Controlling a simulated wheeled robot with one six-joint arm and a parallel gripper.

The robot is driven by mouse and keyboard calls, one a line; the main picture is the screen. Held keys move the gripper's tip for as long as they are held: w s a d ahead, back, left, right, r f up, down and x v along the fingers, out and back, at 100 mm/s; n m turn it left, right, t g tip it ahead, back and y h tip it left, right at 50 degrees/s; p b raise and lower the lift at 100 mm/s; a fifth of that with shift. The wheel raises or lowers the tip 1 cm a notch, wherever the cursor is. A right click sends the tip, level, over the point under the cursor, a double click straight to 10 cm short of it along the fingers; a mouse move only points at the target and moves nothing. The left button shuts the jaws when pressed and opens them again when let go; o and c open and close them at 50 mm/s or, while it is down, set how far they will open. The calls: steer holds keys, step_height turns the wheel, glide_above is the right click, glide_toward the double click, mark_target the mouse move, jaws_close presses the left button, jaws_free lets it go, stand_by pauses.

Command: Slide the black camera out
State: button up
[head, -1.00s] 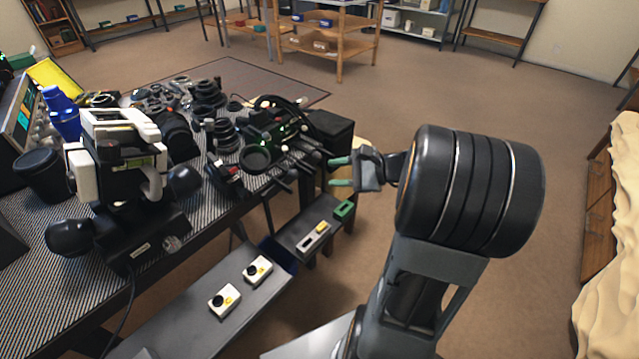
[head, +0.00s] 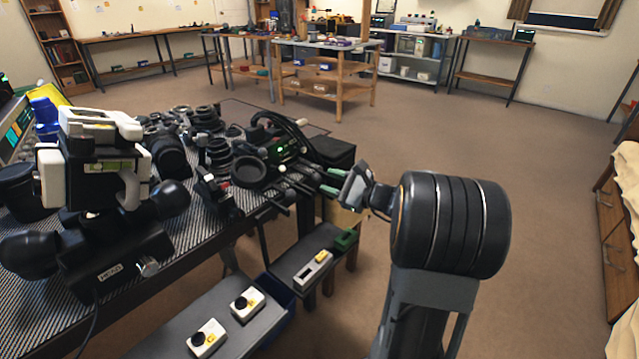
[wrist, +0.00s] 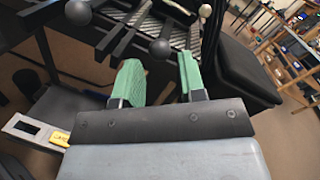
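I cannot single out the black camera for certain among the many dark items on the striped bench. A small black camera-like body with red marks (head: 213,192) sits near the bench's front edge, and a black device with green lights (head: 285,143) stands behind it. My gripper (head: 332,181) is beyond the bench's right end, close to rods with black ball knobs. In the wrist view, my gripper (wrist: 160,78) has its green fingers apart with nothing between them. A ball knob (wrist: 160,48) shows just past the fingertips; I cannot tell whether anything touches.
A black box (head: 330,152) stands right of the device. Below, a grey shelf (head: 230,320) holds white boxes with black knobs (head: 247,304). Open floor (head: 480,130) lies to the right.

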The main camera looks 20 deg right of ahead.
mark_target(320, 179)
steer(key=shift+b+x, duration=0.35)
steer(key=shift+x, duration=1.5)
steer(key=shift+c, duration=0.4)
jaws_close()
steer(key=shift+s, duration=0.1)
